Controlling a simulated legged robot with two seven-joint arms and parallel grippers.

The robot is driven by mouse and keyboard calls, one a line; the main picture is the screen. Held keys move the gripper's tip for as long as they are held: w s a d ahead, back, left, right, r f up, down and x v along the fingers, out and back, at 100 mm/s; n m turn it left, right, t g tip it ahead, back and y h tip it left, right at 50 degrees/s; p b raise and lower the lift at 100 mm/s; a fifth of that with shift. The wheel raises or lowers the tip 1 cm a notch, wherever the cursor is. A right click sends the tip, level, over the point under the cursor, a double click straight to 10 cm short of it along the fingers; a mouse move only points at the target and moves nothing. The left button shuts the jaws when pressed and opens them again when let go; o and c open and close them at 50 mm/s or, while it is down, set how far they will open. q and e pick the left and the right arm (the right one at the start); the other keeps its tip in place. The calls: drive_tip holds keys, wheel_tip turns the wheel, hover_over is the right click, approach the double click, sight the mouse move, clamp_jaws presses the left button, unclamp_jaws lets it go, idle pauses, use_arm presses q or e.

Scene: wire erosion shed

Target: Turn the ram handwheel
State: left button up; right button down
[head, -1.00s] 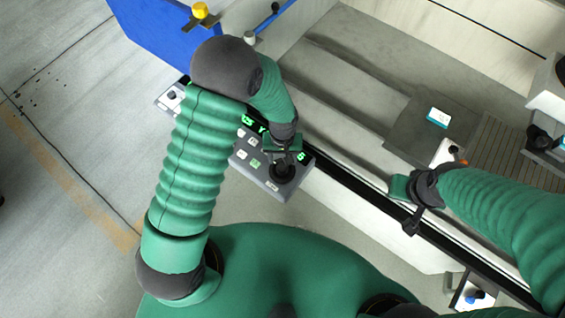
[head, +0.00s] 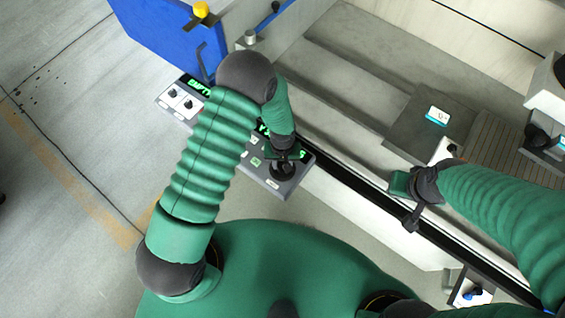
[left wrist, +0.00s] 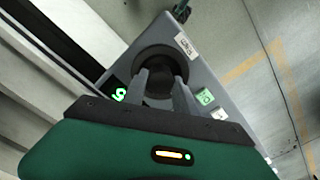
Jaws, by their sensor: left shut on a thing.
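The ram handwheel (head: 285,170) is a dark round knob at the near right end of the grey control panel. In the left wrist view its dark body (left wrist: 160,62) sits in a dark ring, next to a small white label (left wrist: 187,46). My left gripper (head: 284,160) is over the handwheel from above. In the left wrist view its two grey fingers (left wrist: 162,88) are on either side of the knob, shut on it. Part of the handwheel is hidden by the gripper. My right gripper (head: 398,184) is over the machine's front edge; its fingers are not clear.
The control panel (head: 277,183) carries buttons and green displays, partly hidden by my left arm. A blue panel (head: 165,35) with a yellow knob (head: 201,9) stands behind. A grey block (head: 428,125) with a small display lies at right. Open floor (head: 65,200) is at left.

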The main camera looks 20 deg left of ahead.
use_arm(q)
clamp_jaws()
